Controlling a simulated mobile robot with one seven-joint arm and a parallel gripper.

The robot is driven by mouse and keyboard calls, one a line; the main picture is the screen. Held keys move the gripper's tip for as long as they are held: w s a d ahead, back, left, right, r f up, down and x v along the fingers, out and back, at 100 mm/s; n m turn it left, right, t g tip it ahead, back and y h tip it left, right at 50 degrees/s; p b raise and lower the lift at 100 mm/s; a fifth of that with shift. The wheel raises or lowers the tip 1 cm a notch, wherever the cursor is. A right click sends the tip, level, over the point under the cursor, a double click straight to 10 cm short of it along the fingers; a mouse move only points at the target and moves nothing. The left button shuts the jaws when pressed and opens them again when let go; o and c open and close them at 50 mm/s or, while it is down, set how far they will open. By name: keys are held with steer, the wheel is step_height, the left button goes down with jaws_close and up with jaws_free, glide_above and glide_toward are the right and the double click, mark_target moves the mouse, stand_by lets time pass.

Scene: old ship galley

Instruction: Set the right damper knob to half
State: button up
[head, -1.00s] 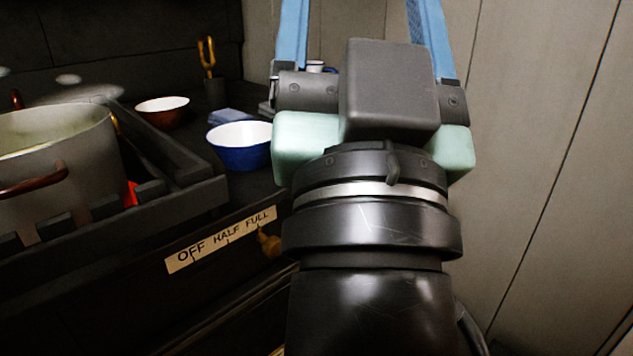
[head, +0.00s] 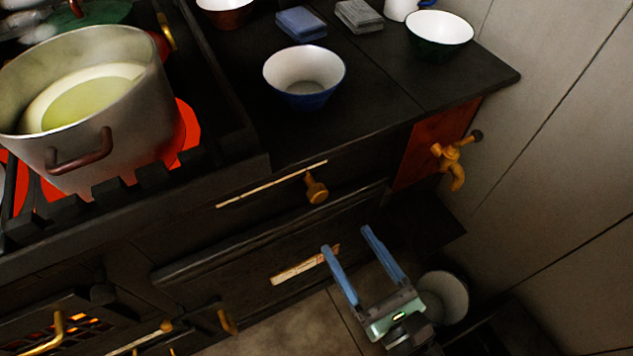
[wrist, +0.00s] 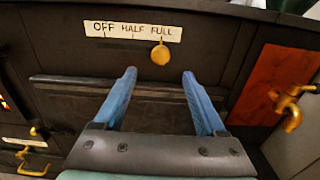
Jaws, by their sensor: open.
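The right damper knob (head: 316,188) is a small brass knob on the dark stove front, at the right end of a pale label strip (head: 250,190). In the wrist view the strip (wrist: 133,30) reads OFF, HALF, FULL, and the knob (wrist: 160,53) sits just under FULL. My gripper (head: 346,240) is open and empty, its two blue fingers below and in front of the knob. In the wrist view my gripper (wrist: 159,73) has the knob ahead, between the lines of its fingertips and apart from them.
A pot (head: 90,110) stands on the glowing stove top at left. A blue bowl (head: 305,78) and a green bowl (head: 440,35) sit on the counter above. A brass tap (head: 452,160) juts out at right. A rail edge (wrist: 70,80) runs below the knob.

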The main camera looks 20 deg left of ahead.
mark_target(321, 197)
steer(key=b+x, duration=0.2)
steer(key=x, duration=1)
steer(key=shift+w+a, duration=0.1)
steer(key=shift+w, duration=0.1)
jaws_close()
stand_by(0.9)
